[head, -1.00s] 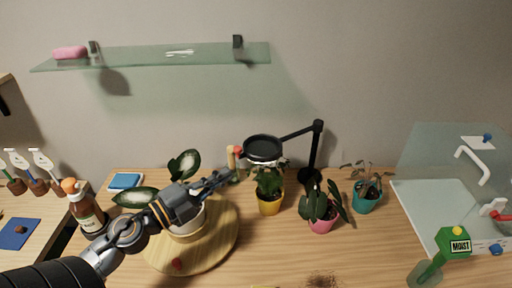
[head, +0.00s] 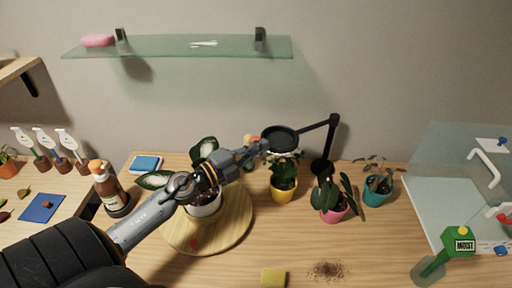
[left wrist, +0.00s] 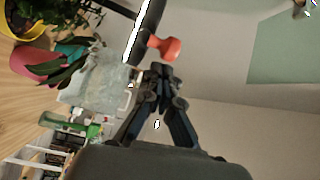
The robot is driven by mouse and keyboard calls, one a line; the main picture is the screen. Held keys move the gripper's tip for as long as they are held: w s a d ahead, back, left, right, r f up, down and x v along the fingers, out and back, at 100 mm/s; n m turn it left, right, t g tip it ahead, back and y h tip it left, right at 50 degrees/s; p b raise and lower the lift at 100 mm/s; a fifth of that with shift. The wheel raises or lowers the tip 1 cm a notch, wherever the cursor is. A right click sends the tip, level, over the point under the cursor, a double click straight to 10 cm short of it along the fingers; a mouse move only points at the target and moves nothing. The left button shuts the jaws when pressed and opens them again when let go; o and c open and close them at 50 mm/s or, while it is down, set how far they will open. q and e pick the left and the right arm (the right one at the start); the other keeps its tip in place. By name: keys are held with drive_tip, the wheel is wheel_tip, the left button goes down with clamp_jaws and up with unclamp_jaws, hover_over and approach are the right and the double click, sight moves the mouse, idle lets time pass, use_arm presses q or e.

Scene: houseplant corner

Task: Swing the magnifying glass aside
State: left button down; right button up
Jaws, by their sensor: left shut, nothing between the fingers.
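The magnifying glass is a black round lens (head: 280,139) on a black jointed arm with a post at the right. It hangs above the yellow pot's plant. My left gripper (head: 262,147) is shut and empty, its tip at the left edge of the lens in the head view; I cannot tell whether they touch. In the left wrist view the shut fingertips (left wrist: 162,72) are just below a red knob (left wrist: 164,47) beside a dark rim. The gripper partly hides the knob in the head view. My right gripper is not in view.
A yellow pot (head: 283,192), a pink pot (head: 336,214) and a teal pot (head: 377,194) stand near the lamp-like post. A white pot stands on a round wooden board (head: 236,226) under my left arm. A glass shelf (head: 180,47) is above. A brown bottle (head: 112,187) stands left.

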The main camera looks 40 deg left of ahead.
use_arm(q)
drive_tip(key=shift+a, duration=0.45)
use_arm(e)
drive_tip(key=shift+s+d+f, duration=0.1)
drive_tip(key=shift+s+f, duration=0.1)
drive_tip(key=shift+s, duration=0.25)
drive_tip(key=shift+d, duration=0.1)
